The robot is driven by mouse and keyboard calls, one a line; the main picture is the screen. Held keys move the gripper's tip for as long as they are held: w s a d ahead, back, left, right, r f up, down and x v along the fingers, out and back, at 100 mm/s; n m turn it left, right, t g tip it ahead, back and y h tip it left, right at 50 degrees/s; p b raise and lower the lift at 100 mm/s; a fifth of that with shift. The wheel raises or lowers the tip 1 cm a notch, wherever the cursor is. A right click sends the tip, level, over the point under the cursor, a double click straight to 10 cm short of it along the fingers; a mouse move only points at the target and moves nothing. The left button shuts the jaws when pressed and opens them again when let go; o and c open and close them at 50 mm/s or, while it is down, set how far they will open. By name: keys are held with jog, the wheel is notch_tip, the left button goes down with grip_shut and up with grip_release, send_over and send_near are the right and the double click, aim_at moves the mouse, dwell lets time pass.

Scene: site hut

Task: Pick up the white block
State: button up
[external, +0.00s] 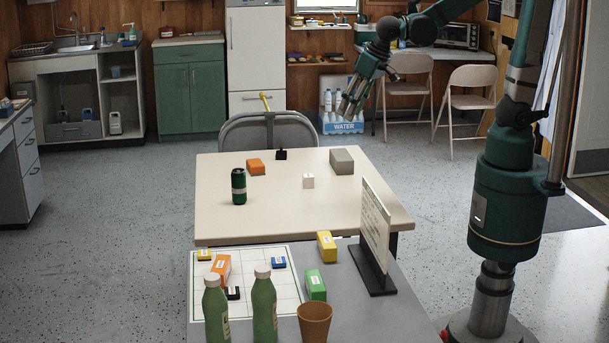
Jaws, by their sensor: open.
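The white block (308,181) is a small cube on the cream table (260,222), right of the middle. My gripper (346,109) is open and empty. It hangs in the air above the back right of the table, tilted down to the left, well above the white block and apart from it.
On the cream table are an orange block (256,167), a small black block (281,155), a grey block (342,161) and a dark green can (239,187). A front grey table holds bottles, a brown cup (314,322), coloured blocks and an upright sign (375,225).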

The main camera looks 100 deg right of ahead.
jog(key=w+d+f+m+g+h+b, duration=0.1)
jog(key=w+d+f+m+g+b, duration=0.1)
jog(key=w+d+f+m, duration=0.6)
jog(key=m+g+h+b, duration=0.1)
jog(key=g, duration=0.1)
send_near(308, 175)
jog(key=f, duration=0.1)
jog(key=shift+s+d+f+m, duration=0.2)
jog(key=shift+d+f+m, duration=0.35)
jog(key=shift+f, duration=0.25)
jog(key=shift+f, duration=0.1)
jog(key=shift+b+x, duration=0.4)
jog(key=shift+x, duration=0.8)
jog(key=shift+b+x, duration=0.75)
jog(key=shift+x, duration=1.85)
jog(key=shift+w, duration=0.1)
